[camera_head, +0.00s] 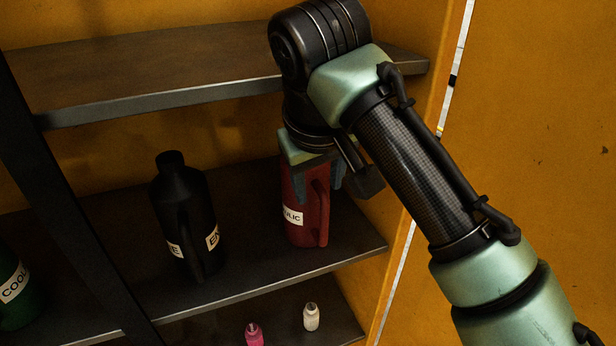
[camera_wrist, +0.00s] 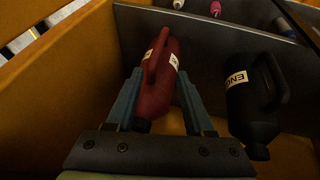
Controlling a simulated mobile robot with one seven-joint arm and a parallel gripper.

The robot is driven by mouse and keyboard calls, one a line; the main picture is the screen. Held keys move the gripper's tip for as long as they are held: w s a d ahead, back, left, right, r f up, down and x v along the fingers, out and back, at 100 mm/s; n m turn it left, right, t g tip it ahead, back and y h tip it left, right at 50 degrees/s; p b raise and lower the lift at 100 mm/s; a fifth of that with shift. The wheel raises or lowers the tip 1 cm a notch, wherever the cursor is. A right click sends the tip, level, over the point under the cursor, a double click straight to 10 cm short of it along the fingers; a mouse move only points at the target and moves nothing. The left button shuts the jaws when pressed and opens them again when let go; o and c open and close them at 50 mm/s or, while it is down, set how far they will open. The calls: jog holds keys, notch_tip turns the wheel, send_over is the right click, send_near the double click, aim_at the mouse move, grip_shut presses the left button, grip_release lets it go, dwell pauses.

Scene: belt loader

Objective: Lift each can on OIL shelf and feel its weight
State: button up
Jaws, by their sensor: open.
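A red can (camera_head: 308,212) with a white label, partly readable as "LIC", stands on the middle shelf (camera_head: 270,272) near its right end. My gripper (camera_head: 314,178) is over it from above, with its top hidden. In the wrist view the gripper (camera_wrist: 159,76) is open, one finger on each side of the red can (camera_wrist: 157,88); I cannot tell whether they touch it. A black can (camera_head: 180,215) with labels starting "EN" stands to the left, and also shows in the wrist view (camera_wrist: 250,108). A green can (camera_head: 14,300) labelled "COOL" is cut off at the far left. No OIL sign is readable.
An upper shelf (camera_head: 190,75) runs above the cans. A dark upright post (camera_head: 60,190) crosses the left side. A pink bottle (camera_head: 253,334) and a white bottle (camera_head: 311,317) stand on the lower shelf. The yellow cabinet wall (camera_head: 372,225) is close on the right.

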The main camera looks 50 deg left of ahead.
aim_at(319, 185)
jog(key=shift+w+a, duration=0.95)
jog(key=shift+x, duration=1.15)
jog(key=shift+w+a+f, duration=0.2)
jog(key=shift+w+f, duration=0.1)
jog(key=shift+f, duration=0.05)
grip_shut()
